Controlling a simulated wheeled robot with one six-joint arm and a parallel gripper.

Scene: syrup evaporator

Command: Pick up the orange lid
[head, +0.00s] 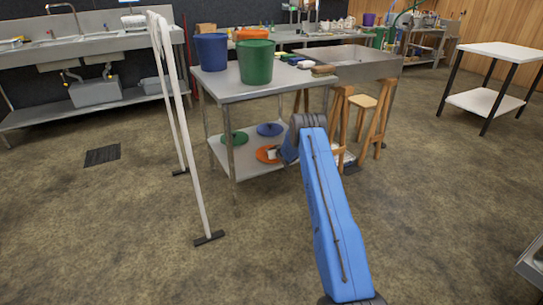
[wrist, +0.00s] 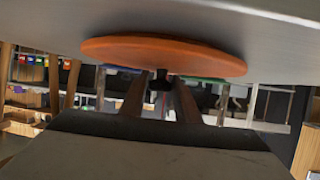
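The orange lid (head: 262,154) lies on the lower shelf of the metal table in the head view, near its right side. My gripper (head: 279,153) is low beside the lid's right edge and hides part of it. In the wrist view the orange lid (wrist: 165,55) is seen edge-on as a wide flat disc against the pale surface. My gripper (wrist: 162,78) shows there as two fingers with a gap between them, their tips close to the lid's edge. Nothing shows held. I cannot tell whether the tips touch the lid.
A green lid (head: 236,138) and a blue lid (head: 270,129) lie on the same shelf (head: 245,166). Blue (head: 211,52) and green (head: 256,62) buckets stand on the tabletop above. Wooden stools (head: 376,112) stand right of my gripper; a pale upright frame (head: 190,130) stands left. Front floor is open.

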